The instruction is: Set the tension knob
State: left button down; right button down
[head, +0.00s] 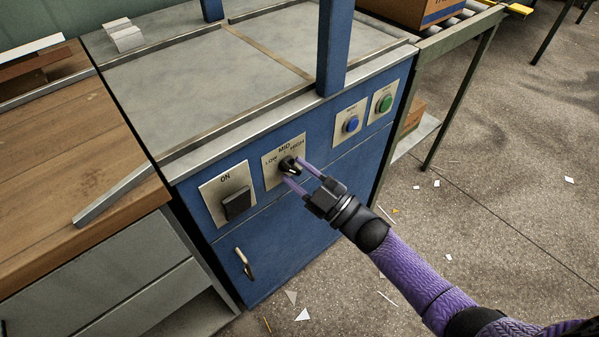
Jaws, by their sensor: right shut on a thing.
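The black tension knob (287,165) sits on a pale plate (270,178) marked LOW, MID and HIGH on the front of the blue machine (290,238). My right gripper (292,172) comes in from the lower right, its purple fingers closed around the knob. The fingers partly hide the knob, so its pointer setting cannot be read. My left gripper is not in view.
Left of the knob is an ON plate with a black rocker switch (237,204). To the right are a blue button (351,124) and a green button (385,103). A door handle (243,263) sits below. A wooden bench (60,165) adjoins at left. Paper scraps litter the floor.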

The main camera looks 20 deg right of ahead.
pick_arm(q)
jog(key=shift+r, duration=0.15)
pick_arm(e)
jog(key=shift+w+r+n+g+y, duration=0.1)
jog(key=shift+r+n+g+y, duration=0.2)
jog(key=shift+n, duration=0.5)
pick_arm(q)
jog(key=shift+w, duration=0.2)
pick_arm(e)
jog(key=shift+n, duration=0.3)
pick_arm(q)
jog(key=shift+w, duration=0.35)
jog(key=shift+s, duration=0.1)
